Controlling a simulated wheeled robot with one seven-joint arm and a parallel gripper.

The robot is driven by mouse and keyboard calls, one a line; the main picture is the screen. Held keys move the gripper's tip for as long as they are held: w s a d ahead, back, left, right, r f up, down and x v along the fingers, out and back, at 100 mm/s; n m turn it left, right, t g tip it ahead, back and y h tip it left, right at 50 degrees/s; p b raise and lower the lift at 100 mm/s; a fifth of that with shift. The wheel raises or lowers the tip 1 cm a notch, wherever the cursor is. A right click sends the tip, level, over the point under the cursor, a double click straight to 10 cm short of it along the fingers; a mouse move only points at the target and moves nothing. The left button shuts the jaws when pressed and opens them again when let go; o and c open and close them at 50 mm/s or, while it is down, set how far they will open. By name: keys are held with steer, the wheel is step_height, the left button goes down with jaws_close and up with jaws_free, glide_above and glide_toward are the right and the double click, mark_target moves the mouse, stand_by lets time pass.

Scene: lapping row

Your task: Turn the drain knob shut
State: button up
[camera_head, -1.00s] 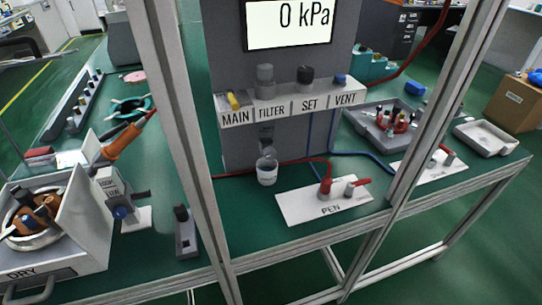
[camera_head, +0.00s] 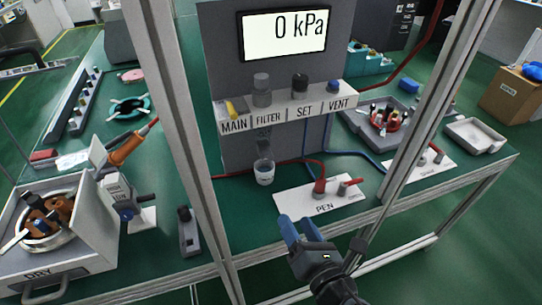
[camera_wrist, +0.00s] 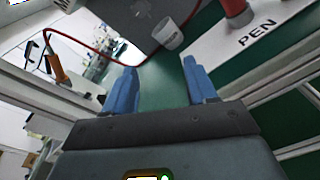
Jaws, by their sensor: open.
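A grey panel (camera_head: 223,157) carries a shelf (camera_head: 222,126) marked MAIN, FILTER, SET and VENT. Below the FILTER label hangs a small dark grey fitting (camera_head: 264,147), which may hold the drain knob; its turn position is too small to tell. A white cup (camera_head: 264,173) stands on the green bench under it and also shows in the wrist view (camera_wrist: 168,34). My gripper (camera_head: 298,224) has blue fingers, spread and empty, outside the front rail, below and right of the cup. In the wrist view its fingers (camera_wrist: 160,70) point toward the bench.
A white PEN plate (camera_head: 290,197) with red fittings lies right of the cup. Red and blue hoses cross the bench. The display (camera_head: 284,33) reads 0 kPa.

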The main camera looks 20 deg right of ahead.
mark_target(268, 157)
steer(key=w+r+n, duration=0.1)
steer(key=w+n, duration=0.1)
steer(key=w, duration=0.3)
steer(key=w+r+n, duration=0.1)
steer(key=w+n, duration=0.1)
steer(key=w, duration=0.4)
steer(key=w+r+n+t, duration=0.1)
steer(key=w+r+n, duration=0.1)
steer(key=w, duration=0.4)
steer(key=shift+a+n+p, duration=0.25)
steer(key=shift+n+p, duration=0.05)
steer(key=shift+p, duration=0.1)
steer(key=c, duration=1.1)
steer(key=shift+o, duration=0.2)
